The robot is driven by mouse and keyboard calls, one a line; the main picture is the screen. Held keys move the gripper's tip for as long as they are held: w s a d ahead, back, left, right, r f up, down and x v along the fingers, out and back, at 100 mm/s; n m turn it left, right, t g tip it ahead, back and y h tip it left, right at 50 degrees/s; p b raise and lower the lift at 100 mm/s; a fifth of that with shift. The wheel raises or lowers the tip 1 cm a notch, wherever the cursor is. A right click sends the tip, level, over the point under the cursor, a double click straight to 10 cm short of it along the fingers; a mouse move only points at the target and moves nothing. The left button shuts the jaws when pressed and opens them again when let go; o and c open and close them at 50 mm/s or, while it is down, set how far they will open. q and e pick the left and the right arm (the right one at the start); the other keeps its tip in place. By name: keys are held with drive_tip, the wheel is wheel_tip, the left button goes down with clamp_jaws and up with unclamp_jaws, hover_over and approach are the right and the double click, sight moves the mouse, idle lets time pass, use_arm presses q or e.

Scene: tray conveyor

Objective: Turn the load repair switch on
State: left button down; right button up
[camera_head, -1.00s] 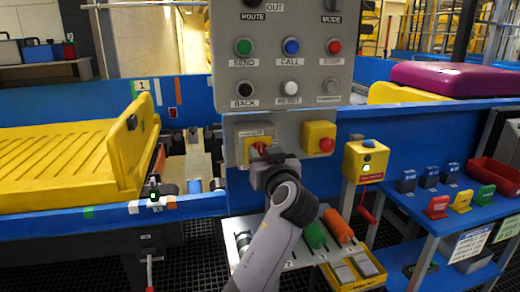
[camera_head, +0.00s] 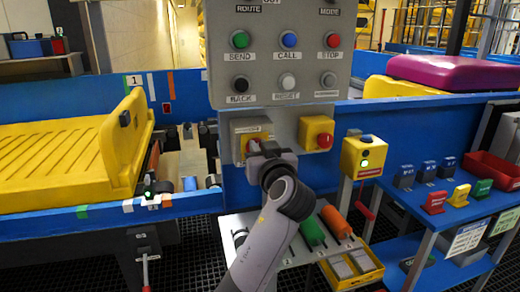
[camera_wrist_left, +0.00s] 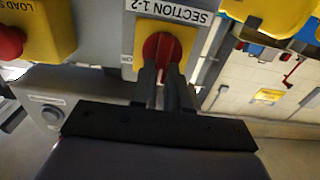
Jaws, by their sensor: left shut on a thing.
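A red rotary switch (camera_head: 252,146) sits on a yellow plate below the grey button panel. In the left wrist view its red knob (camera_wrist_left: 163,47) is in front of my fingers, under an upside-down label reading "SECTION 1-2". No "load repair" label is readable. My left gripper (camera_head: 256,150) is at the switch, and its fingers (camera_wrist_left: 164,72) are closed on the knob's handle. The handle itself is mostly hidden between them, so its exact angle is hard to tell. My right gripper is in neither view.
A yellow box with a red push button (camera_head: 324,141) is close to the right of the switch. The grey button panel (camera_head: 262,84) is directly above. A yellow box (camera_head: 350,157) with a lit green lamp stands further right. A yellow tray (camera_head: 70,160) lies left.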

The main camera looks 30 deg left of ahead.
use_arm(q)
drive_tip(key=shift+w+d+f+m+p, duration=0.2)
drive_tip(key=shift+m+p, duration=1.75)
drive_tip(key=shift+m, duration=1)
drive_tip(key=shift+w+d+f+m+p, duration=0.1)
drive_tip(key=shift+w+f+m+p, duration=0.1)
drive_tip(key=shift+m+p, duration=2.3)
drive_tip(key=shift+w+d+f+m+p, duration=0.15)
drive_tip(key=shift+m+p, duration=1.25)
drive_tip(key=shift+m, duration=2.05)
drive_tip(key=shift+f, duration=0.1)
drive_tip(key=c, duration=1.1)
unclamp_jaws()
drive_tip(key=shift+a, duration=0.1)
drive_tip(key=shift+s+f, duration=0.1)
